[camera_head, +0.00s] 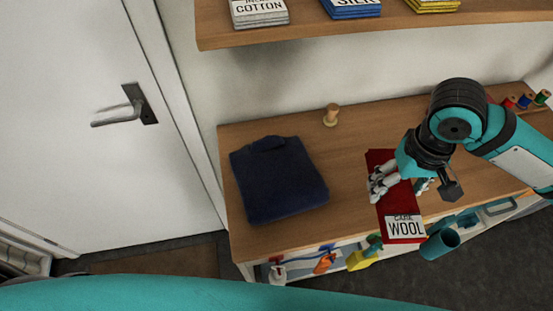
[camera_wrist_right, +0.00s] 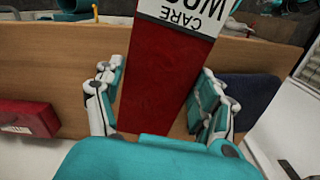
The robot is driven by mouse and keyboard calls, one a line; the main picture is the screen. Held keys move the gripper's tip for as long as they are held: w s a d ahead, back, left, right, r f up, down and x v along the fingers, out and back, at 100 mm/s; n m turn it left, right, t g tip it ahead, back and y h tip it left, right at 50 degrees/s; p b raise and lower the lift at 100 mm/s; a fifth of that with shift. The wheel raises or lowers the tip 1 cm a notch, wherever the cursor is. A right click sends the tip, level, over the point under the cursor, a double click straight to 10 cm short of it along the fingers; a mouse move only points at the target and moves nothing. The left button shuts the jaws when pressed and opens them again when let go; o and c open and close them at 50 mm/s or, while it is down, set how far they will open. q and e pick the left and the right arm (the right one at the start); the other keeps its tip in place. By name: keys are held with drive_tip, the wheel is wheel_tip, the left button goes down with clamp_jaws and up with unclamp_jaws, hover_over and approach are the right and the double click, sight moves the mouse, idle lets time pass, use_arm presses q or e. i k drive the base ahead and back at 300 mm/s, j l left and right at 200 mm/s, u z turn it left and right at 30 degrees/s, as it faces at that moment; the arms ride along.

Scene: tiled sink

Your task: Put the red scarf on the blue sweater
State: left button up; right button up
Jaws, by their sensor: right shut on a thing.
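The red scarf (camera_head: 399,212) is a long folded strip with a white "CARE WOOL" label (camera_head: 405,229) at its near end. My right gripper (camera_head: 401,186) is shut on the scarf, with a finger at each long side. In the right wrist view the scarf (camera_wrist_right: 165,78) runs between the fingers (camera_wrist_right: 160,92), and its label end reaches past the table edge in the picture. The dark blue sweater (camera_head: 278,180) lies folded flat on the left of the table, apart from the scarf. It also shows in the wrist view (camera_wrist_right: 252,95), partly hidden by a finger. My left gripper is not in view.
The wooden table (camera_head: 345,190) has bare room between sweater and scarf. A wooden spool (camera_head: 331,115) stands behind, and colored spools (camera_head: 524,101) stand at right. A shelf (camera_head: 300,32) with folded cloths hangs above. Another red labelled item (camera_wrist_right: 25,121) lies left in the wrist view.

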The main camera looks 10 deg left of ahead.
sight(268, 189)
drive_tip(key=k+j+z, duration=0.15)
drive_tip(key=j, duration=0.25)
drive_tip(key=k+j+z, duration=0.15)
drive_tip(key=j, duration=0.2)
drive_tip(key=i+j+z, duration=0.15)
drive_tip(key=j, duration=0.25)
drive_tip(key=j+z, duration=0.15)
drive_tip(key=j, duration=0.3)
